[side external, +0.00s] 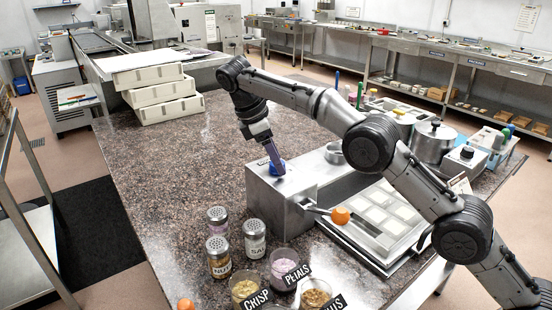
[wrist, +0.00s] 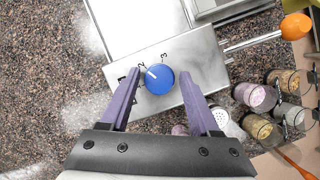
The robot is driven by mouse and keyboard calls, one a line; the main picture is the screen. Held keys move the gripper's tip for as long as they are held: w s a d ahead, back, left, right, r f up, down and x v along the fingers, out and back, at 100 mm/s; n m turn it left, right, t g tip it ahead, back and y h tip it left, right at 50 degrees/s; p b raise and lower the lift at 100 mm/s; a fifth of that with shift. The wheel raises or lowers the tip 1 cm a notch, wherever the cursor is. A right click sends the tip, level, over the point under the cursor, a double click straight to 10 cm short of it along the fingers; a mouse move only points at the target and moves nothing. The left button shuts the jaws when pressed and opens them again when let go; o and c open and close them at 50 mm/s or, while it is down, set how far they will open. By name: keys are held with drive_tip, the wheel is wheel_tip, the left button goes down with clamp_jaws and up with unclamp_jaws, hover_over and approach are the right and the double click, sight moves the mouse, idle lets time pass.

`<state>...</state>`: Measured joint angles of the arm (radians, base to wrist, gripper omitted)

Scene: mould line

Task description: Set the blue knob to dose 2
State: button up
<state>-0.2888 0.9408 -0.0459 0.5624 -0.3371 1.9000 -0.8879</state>
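The blue knob (wrist: 160,80) sits on the metal face of a dosing box (wrist: 200,62). A white pointer line on it points up and left, roughly towards a printed 2 (wrist: 141,65). A 3 (wrist: 164,56) is printed above the knob; another mark at the left is partly hidden. My gripper (wrist: 160,75) has its two purple fingers on either side of the knob, open, with a small gap showing at each side. In the side external view, the gripper (side external: 272,155) points down at the knob (side external: 277,169), and contact cannot be told.
Shaker jars (side external: 218,258) and open cups (side external: 283,268) stand in front of the box. A tray of white moulds (side external: 385,215) lies at right. Stacked white trays (side external: 160,90) stand at the back left.

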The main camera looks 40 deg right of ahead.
drive_tip(key=shift+o, duration=0.8)
drive_tip(key=shift+f, duration=0.1)
drive_tip(key=n+t, duration=0.1)
drive_tip(key=n, duration=0.1)
drive_tip(key=n+t, duration=0.1)
drive_tip(key=n, duration=0.2)
drive_tip(key=shift+s+n, duration=0.15)
drive_tip(key=shift+n, duration=0.15)
drive_tip(key=n+t, duration=0.1)
drive_tip(key=n, duration=0.2)
drive_tip(key=n+t, duration=0.1)
drive_tip(key=n, duration=0.2)
drive_tip(key=shift+d+y, duration=0.15)
drive_tip(key=shift+y, duration=0.15)
drive_tip(key=d+v, duration=0.1)
drive_tip(key=v, duration=1.3)
drive_tip(key=s+d+r+m+t, duration=0.1)
drive_tip(key=s+d+r+m, duration=0.1)
drive_tip(key=s+d+r, duration=0.2)
drive_tip(key=s+d+r+m+y, duration=0.1)
drive_tip(key=s+d+r+m, duration=0.2)
drive_tip(key=s+d, duration=0.5)
drive_tip(key=shift+s+r+t, duration=0.4)
drive_tip(key=shift+s+r, duration=0.3)
drive_tip(key=shift+s, duration=1.7)
